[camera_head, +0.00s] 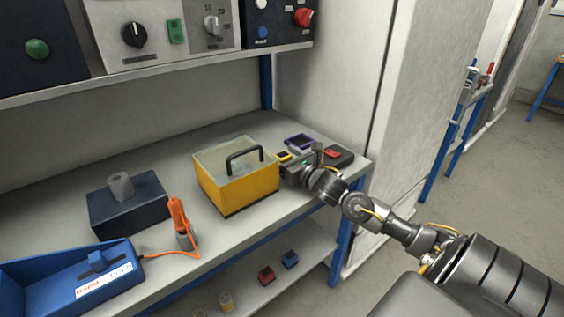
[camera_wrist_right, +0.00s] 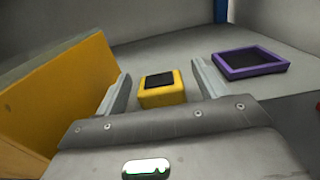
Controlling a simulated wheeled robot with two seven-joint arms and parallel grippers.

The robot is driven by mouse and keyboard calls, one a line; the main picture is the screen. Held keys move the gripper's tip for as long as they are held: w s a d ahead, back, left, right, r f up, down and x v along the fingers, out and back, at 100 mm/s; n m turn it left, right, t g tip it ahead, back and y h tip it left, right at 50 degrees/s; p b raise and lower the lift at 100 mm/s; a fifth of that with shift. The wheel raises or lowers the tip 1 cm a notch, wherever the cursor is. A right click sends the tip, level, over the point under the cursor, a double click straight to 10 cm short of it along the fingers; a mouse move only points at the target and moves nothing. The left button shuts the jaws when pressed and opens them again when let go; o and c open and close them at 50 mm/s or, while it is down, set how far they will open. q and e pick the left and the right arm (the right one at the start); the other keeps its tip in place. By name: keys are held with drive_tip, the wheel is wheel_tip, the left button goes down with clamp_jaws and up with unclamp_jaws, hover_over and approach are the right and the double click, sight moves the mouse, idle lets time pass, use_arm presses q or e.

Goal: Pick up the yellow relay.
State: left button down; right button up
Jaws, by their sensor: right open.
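The yellow relay (camera_wrist_right: 161,90) is a small yellow block with a black top. In the right wrist view it sits on the grey bench between the two fingers of my right gripper (camera_wrist_right: 162,90). The fingers are open, with a gap on each side of it. In the head view the relay (camera_head: 284,156) shows just past my right gripper (camera_head: 291,163), which partly covers it. The relay rests beside the right side of the yellow box with a black handle. My left gripper is not in view.
The yellow box (camera_head: 236,185) stands close on the left; its wall (camera_wrist_right: 65,95) fills the wrist view's left. A purple-rimmed block (camera_wrist_right: 249,62) lies behind to the right. A dark block with red (camera_head: 337,156) lies near the bench's right end. An upper shelf (camera_head: 160,69) overhangs the back.

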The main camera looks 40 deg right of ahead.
drive_tip(key=shift+w, duration=1.2)
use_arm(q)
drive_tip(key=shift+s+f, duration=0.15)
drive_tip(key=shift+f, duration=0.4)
use_arm(e)
drive_tip(key=c, duration=1.1)
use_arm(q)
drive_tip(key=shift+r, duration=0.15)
